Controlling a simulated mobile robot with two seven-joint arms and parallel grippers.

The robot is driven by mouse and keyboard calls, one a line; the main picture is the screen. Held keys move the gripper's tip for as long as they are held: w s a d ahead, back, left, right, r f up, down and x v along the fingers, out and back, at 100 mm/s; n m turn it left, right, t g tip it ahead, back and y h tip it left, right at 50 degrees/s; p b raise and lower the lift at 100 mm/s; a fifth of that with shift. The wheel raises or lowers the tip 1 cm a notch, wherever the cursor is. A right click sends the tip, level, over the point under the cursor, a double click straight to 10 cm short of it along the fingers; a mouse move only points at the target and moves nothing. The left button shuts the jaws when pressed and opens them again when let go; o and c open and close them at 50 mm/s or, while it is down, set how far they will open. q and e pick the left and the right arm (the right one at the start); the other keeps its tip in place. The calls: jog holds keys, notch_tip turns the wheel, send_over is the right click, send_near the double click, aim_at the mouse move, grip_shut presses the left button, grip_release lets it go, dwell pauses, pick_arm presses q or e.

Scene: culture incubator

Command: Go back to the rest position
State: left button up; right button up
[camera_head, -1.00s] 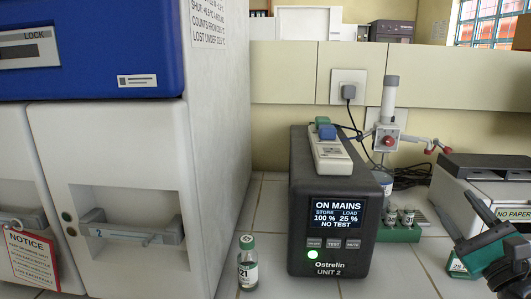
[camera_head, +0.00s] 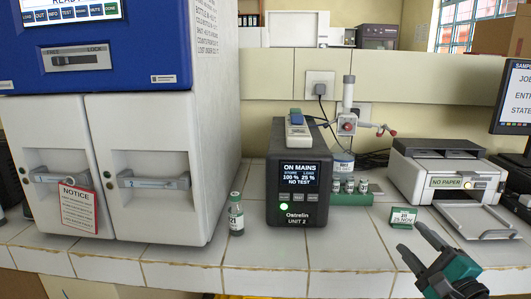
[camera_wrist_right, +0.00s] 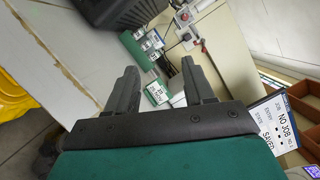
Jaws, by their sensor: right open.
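My right gripper (camera_head: 424,238) is open and empty at the lower right of the head view, by the front edge of the white tiled bench (camera_head: 345,250). In the right wrist view its two fingers (camera_wrist_right: 158,80) stand apart with nothing between them but the view of the bench beyond. A small green date card (camera_head: 403,217) stands on the bench beyond the fingertips, apart from them; it also shows in the right wrist view (camera_wrist_right: 157,92). My left gripper is not in view.
A blue and white incubator (camera_head: 150,215) fills the left. A small bottle (camera_head: 236,215) stands beside it. A dark power unit (camera_head: 299,218) stands mid-bench, with a green vial rack (camera_head: 350,199) behind to its right. A printer (camera_head: 446,170) and a monitor (camera_head: 515,100) are at the right.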

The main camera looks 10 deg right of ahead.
jog(key=s+a+f+n+g+y+p, duration=0.25)
jog(key=a+f+n+g, duration=0.25)
jog(key=a+f+n, duration=0.9)
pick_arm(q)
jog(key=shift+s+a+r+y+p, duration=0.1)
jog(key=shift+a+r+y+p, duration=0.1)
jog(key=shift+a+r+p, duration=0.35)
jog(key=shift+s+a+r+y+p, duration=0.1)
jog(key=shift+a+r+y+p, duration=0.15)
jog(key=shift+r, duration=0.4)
pick_arm(e)
jog(key=s+a+f+n+g, duration=0.3)
jog(key=s+a+f+n, duration=0.5)
jog(key=n, duration=0.4)
jog(key=shift+s+a+f+g, duration=0.25)
jog(key=shift+s+a+g, duration=0.05)
jog(key=shift+s+a, duration=0.3)
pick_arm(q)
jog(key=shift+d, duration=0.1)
pick_arm(e)
jog(key=shift+d, duration=0.1)
